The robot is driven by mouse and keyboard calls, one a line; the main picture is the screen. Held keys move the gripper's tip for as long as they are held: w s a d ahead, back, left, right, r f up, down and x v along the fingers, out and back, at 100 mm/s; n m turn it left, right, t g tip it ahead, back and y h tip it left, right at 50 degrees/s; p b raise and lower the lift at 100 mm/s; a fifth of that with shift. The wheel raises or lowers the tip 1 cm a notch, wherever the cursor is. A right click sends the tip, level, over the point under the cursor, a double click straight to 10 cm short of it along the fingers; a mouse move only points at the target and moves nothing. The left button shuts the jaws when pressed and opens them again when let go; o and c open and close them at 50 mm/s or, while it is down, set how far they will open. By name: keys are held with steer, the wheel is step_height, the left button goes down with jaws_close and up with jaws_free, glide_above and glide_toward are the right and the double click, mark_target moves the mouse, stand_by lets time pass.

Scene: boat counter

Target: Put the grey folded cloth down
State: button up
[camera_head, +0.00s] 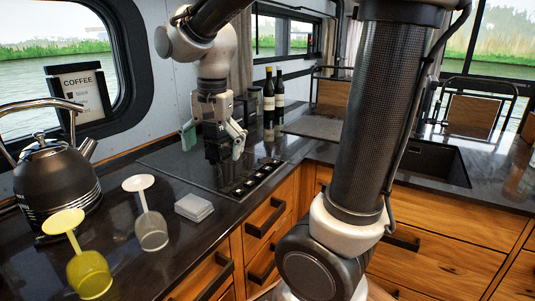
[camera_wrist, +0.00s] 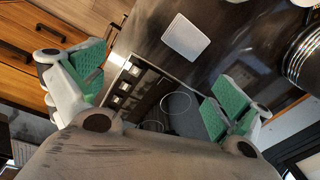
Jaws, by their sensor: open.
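The grey folded cloth (camera_head: 194,208) lies flat on the dark counter, right of the upturned glasses and just left of the cooktop. It also shows as a pale rounded square in the wrist view (camera_wrist: 187,37). My gripper (camera_head: 213,140) is open and empty above the cooktop, behind and to the right of the cloth, and apart from it. In the wrist view my gripper's green-padded fingers (camera_wrist: 155,92) stand wide apart with nothing between them.
A yellow glass (camera_head: 90,273) and a clear glass (camera_head: 151,231) stand upside down left of the cloth. A dark kettle (camera_head: 55,180) stands behind them. The cooktop (camera_head: 180,163) with its control strip is under my gripper. Two bottles (camera_head: 274,88) stand farther back. A sink (camera_head: 435,160) is at right.

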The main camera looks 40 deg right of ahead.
steer(key=s+d+n+t, duration=0.1)
steer(key=s+d+n, duration=0.3)
steer(key=s, duration=0.3)
steer(key=s+d+r+n+t, duration=0.1)
steer(key=s+d+n+t, duration=0.1)
steer(key=s+d+n, duration=0.3)
steer(key=shift+s+d+n, duration=0.15)
steer(key=shift+s+n, duration=0.25)
steer(key=shift+s, duration=0.5)
